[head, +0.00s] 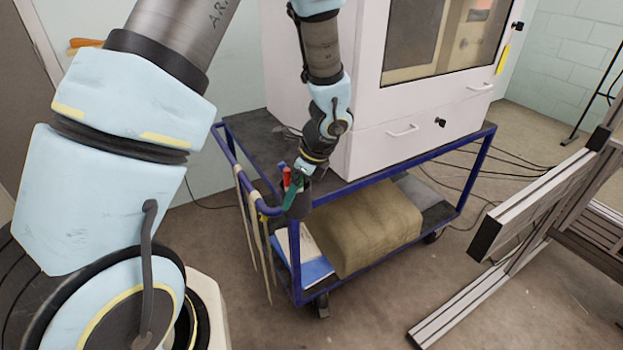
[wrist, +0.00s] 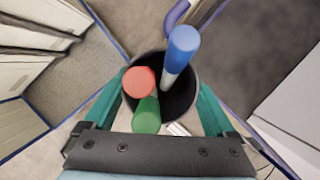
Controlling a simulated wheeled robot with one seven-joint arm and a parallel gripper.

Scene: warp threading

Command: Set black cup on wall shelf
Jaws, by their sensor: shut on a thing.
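The black cup (head: 299,204) is at the near left corner of the blue cart in the head view, upright or nearly so. In the wrist view the cup (wrist: 184,104) shows from above, with a red, a blue and a green marker-like stick in it. My gripper (head: 294,196) is shut on the cup, with one teal finger on each side of it in the wrist view (wrist: 160,104). I cannot tell whether the cup touches the cart. I cannot make out a wall shelf in either view.
The blue cart (head: 382,170) carries a large white cabinet (head: 420,115) on its top and a tan block (head: 365,225) below. Cords hang at the cart's left end. An aluminium frame (head: 540,200) stands at the right. An orange item (head: 86,42) is by the left wall.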

